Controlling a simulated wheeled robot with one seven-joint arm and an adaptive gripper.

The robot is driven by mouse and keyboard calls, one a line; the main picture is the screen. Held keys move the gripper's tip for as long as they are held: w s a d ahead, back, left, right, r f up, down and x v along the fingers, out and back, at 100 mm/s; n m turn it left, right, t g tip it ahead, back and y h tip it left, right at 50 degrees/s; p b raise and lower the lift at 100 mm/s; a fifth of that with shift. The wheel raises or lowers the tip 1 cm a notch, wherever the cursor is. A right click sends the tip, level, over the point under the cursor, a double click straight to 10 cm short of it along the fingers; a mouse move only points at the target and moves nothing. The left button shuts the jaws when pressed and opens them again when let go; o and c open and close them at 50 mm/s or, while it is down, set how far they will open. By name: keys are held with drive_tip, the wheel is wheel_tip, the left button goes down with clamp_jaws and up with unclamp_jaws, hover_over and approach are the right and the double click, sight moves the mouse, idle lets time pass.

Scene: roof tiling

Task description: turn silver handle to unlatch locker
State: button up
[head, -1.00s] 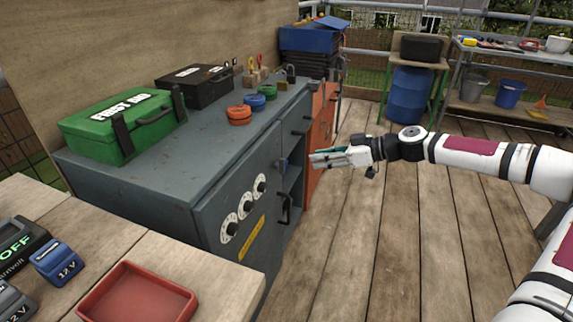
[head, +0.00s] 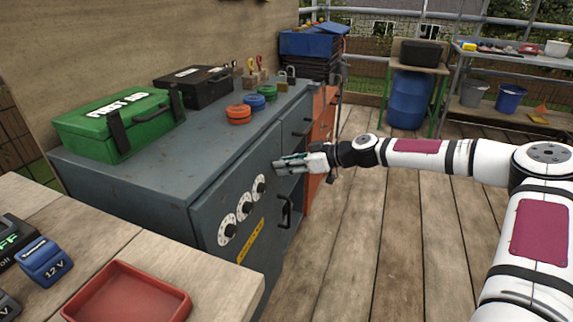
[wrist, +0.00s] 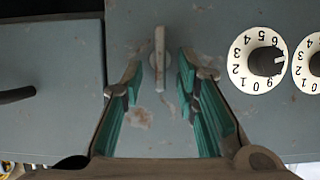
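The grey locker (head: 215,190) stands at the middle left in the head view, with dials and a dark pull handle on its front. The silver handle (wrist: 159,58) is a narrow upright bar on the grey locker face in the wrist view. My gripper (head: 275,166) is up against the locker front above the pull handle, hiding the silver handle in the head view. In the wrist view, my gripper (wrist: 163,75) is open, its teal-padded fingers on either side of the handle with gaps. I cannot tell whether the fingertips touch the locker.
White dials (wrist: 257,60) sit right of the handle in the wrist view; a dark pull handle (wrist: 16,95) is at left. A green first-aid box (head: 118,122), black case (head: 194,87) and tape rolls (head: 238,114) lie on the locker. A red tray (head: 128,292) is in front.

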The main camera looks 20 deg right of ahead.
drive_tip(key=shift+c, duration=0.5)
clamp_jaws()
drive_tip(key=shift+w+d+f+m+g+y, duration=0.2)
drive_tip(key=shift+w+f+m+g+y, duration=0.25)
drive_tip(key=shift+m+y, duration=1.25)
drive_tip(key=shift+w+d+f+m+g+y, duration=0.1)
drive_tip(key=shift+d+f+m+g+y, duration=0.35)
drive_tip(key=shift+m, duration=2.4)
drive_tip(key=shift+w+a+f+m+g+y, duration=0.25)
drive_tip(key=shift+m+g+y, duration=0.75)
drive_tip(key=shift+m, duration=1.25)
drive_tip(key=shift+d+r, duration=0.1)
drive_tip(key=shift+d, duration=0.1)
